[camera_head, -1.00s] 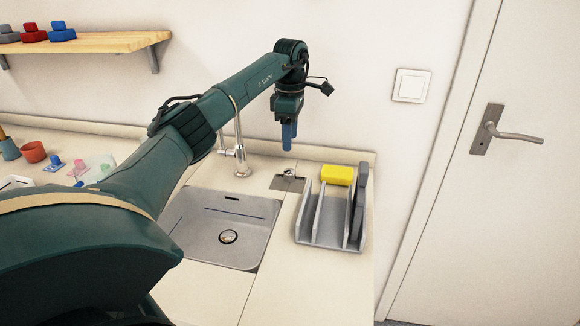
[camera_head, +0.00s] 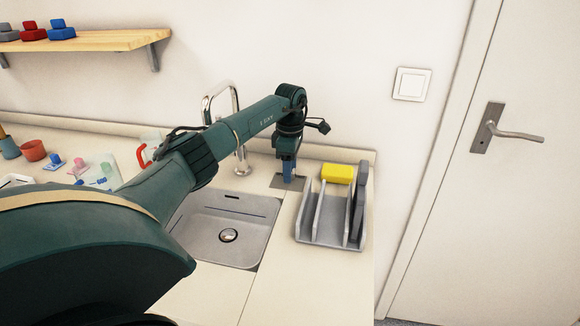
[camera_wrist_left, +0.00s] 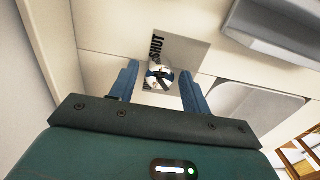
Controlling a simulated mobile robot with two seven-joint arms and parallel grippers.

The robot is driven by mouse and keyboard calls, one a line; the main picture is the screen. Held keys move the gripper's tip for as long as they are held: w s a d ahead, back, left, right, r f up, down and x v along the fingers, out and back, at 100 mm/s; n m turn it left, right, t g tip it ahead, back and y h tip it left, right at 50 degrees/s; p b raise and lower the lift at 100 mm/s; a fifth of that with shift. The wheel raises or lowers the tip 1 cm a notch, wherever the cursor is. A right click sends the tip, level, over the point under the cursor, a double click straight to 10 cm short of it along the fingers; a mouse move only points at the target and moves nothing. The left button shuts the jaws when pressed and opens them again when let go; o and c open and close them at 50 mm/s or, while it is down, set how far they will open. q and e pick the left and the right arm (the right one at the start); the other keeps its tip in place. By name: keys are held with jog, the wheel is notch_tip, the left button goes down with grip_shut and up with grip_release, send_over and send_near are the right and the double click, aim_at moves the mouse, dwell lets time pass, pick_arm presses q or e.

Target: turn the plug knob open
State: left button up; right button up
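The plug knob (camera_wrist_left: 160,76) is a small shiny metal knob on a grey metal plate (camera_wrist_left: 180,45) in the left wrist view. Dark letters reading SHUT are printed on the plate beside the knob. In the head view the plate (camera_head: 277,184) lies on the counter behind the sink, and the knob is hidden by my fingers. My left gripper (camera_head: 288,174) points straight down over the plate. In the wrist view its two blue fingers (camera_wrist_left: 158,72) are apart, one on each side of the knob. Contact with the knob cannot be told. My right gripper is not in view.
The sink (camera_head: 213,222) is left of the plate, with a tall faucet (camera_head: 242,158) behind it. A grey rack (camera_head: 325,228) with a yellow sponge (camera_head: 337,174) stands close on the right. The wall is just behind. The front counter is clear.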

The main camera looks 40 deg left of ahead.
pick_arm(q)
jog(key=c, duration=0.8)
jog(key=shift+c, duration=0.2)
